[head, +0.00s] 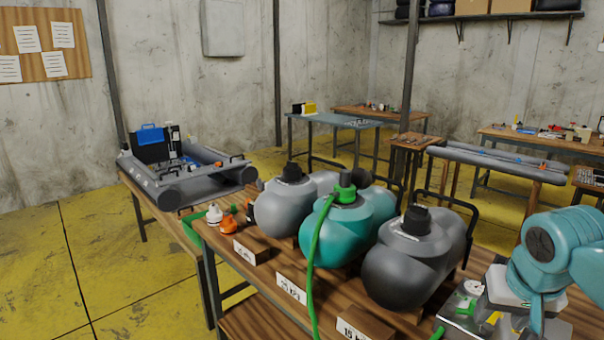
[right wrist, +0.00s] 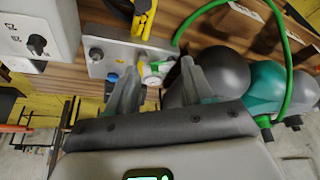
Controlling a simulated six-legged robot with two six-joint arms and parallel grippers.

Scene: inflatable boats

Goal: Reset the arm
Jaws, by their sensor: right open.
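My right arm (head: 550,250) comes in from the right edge in the head view, teal, over the right end of the near wooden table. In the right wrist view my right gripper (right wrist: 157,88) is open, its two grey fingers apart with nothing held between them. Beyond the fingertips is a small white and green fitting (right wrist: 155,70) on a metal plate (right wrist: 105,58); I cannot tell whether a finger touches it. My left gripper is not in view.
A grey tank (head: 280,212), a teal tank (head: 335,235) with a green hose (head: 313,270) and a dark tank (head: 405,275) stand close left of my right arm. A grey inflatable boat (head: 210,185) lies on a table at the left. Yellow floor (head: 120,250) is clear there.

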